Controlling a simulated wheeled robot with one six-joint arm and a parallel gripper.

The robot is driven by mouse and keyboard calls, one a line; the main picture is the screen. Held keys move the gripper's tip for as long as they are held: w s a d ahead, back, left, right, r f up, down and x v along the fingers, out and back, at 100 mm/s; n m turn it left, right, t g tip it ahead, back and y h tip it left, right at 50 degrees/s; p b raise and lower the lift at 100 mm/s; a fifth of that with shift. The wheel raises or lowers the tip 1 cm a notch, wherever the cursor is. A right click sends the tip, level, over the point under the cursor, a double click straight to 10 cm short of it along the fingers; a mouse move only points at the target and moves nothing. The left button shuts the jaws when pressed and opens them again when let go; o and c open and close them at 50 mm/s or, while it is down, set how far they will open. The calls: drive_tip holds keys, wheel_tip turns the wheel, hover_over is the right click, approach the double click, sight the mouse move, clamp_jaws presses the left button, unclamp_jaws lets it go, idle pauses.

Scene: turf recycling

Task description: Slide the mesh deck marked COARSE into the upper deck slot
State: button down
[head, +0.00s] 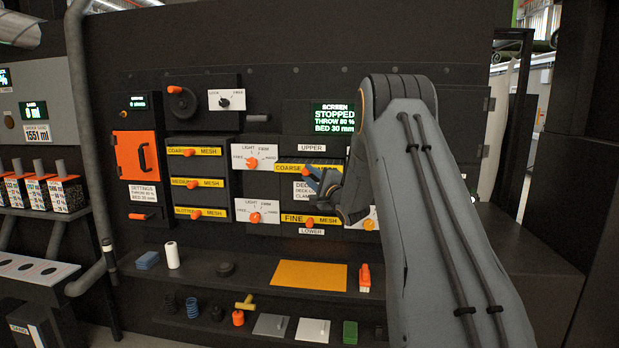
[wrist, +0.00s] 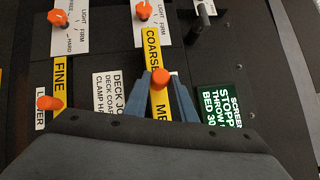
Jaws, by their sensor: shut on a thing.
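The COARSE mesh deck (head: 291,168) has a yellow front and sits at the upper deck slot, under the UPPER label (head: 316,148). A strip of its top shows, so it seems to stand out a little from the panel; how deep it sits I cannot tell. My gripper (head: 318,180) is at its front. In the wrist view the blue fingers (wrist: 160,80) are shut on its orange knob (wrist: 160,77), and the yellow front (wrist: 153,47) runs between them. My arm hides part of the deck's right end in the head view. The FINE deck (head: 296,218) is in the lower slot.
A rack on the left holds more yellow-fronted decks, one also marked COARSE (head: 208,151). Clamp dials (head: 254,163) flank the slots. The screen (head: 334,117) reads STOPPED. Below, a shelf (head: 240,285) carries an orange sheet (head: 310,275) and small items.

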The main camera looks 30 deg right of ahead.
drive_tip(key=shift+w+d+b, duration=0.6)
drive_tip(key=shift+w+d, duration=0.2)
drive_tip(key=shift+w, duration=0.4)
drive_tip(key=shift+w+d+b, duration=0.6)
drive_tip(key=shift+w+d, duration=0.2)
drive_tip(key=shift+w, duration=0.35)
drive_tip(key=shift+w+d+b, duration=0.6)
drive_tip(key=shift+w+d, duration=0.2)
drive_tip(key=shift+w, duration=0.4)
idle(0.6)
drive_tip(key=c, duration=1.4)
unclamp_jaws()
drive_tip(key=shift+f, duration=0.2)
drive_tip(key=s, duration=0.2)
drive_tip(key=s+b, duration=0.1)
drive_tip(key=s, duration=0.2)
drive_tip(key=s+f+b, duration=0.1)
drive_tip(key=s, duration=0.1)
drive_tip(key=shift+s+d, duration=0.25)
drive_tip(key=shift+s, duration=0.1)
